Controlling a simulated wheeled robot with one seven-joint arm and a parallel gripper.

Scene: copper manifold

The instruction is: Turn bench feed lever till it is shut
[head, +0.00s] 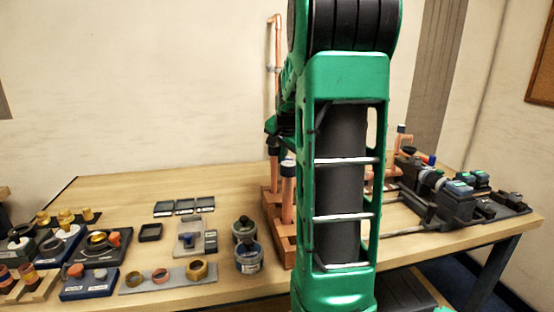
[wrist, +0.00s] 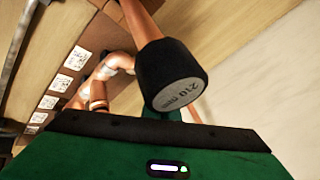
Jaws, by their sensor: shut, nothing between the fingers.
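My gripper (head: 271,126) shows only in part in the head view, dark and small behind my green arm, close to the copper pipes at the wooden rack. It is shut and empty. In the wrist view its green and black housing fills the bottom; the fingertips are hidden. Just beyond the housing is a black cap (wrist: 172,74) marked "210 mm" on a copper pipe (wrist: 138,22). I cannot tell whether they touch. A copper pipe fitting (wrist: 110,66) lies beyond it. I cannot make out the bench feed lever; my arm covers the bench middle.
The wooden rack (head: 271,213) holds upright capped copper pipes. Two jars (head: 248,258) stand left of it, with trays and rings farther left on the bench (head: 115,190). Dark clamping equipment (head: 455,200) stands at the right. A tall copper pipe (head: 276,50) rises at the back.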

